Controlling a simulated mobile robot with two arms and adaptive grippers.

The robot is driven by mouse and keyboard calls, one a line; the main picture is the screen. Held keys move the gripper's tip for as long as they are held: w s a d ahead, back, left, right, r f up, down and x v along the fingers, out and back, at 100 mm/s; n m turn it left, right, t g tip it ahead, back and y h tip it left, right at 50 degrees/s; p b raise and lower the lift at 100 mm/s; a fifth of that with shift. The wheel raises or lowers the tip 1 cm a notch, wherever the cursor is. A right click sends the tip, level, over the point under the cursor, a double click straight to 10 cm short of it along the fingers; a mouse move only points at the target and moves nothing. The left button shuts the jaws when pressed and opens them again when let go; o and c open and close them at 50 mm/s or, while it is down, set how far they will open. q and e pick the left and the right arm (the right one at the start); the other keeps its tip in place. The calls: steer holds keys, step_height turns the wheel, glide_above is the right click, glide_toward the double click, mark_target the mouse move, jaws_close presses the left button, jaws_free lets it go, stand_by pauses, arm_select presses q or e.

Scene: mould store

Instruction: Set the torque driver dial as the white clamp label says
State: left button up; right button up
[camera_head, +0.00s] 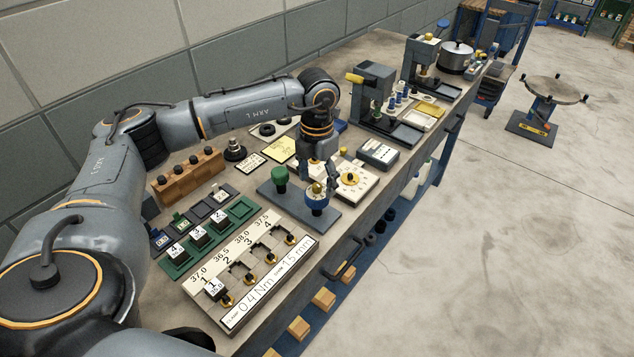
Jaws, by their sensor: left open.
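A white clamp label (268,280) runs along the front of the mould plate (228,262) and reads "0.4 Nm" and "1.5 mm". Beyond it lies a grey base (293,213). It bears a green-handled tool (280,175), which looks like the torque driver, and a blue dial (316,206) with a white face and yellow knob. The dial's setting is too small to read. My left gripper (320,175) points down, open, just above and behind the yellow knob; I cannot tell whether it touches it. My right gripper is not in view.
A green tray (205,237) with numbered blocks and a wooden rack (188,180) lie left. Grey presses (373,88) stand farther back.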

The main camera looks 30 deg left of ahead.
mark_target(317, 184)
arm_select(q)
steer(key=shift+r+p, duration=2.4)
steer(key=shift+r, duration=1.6)
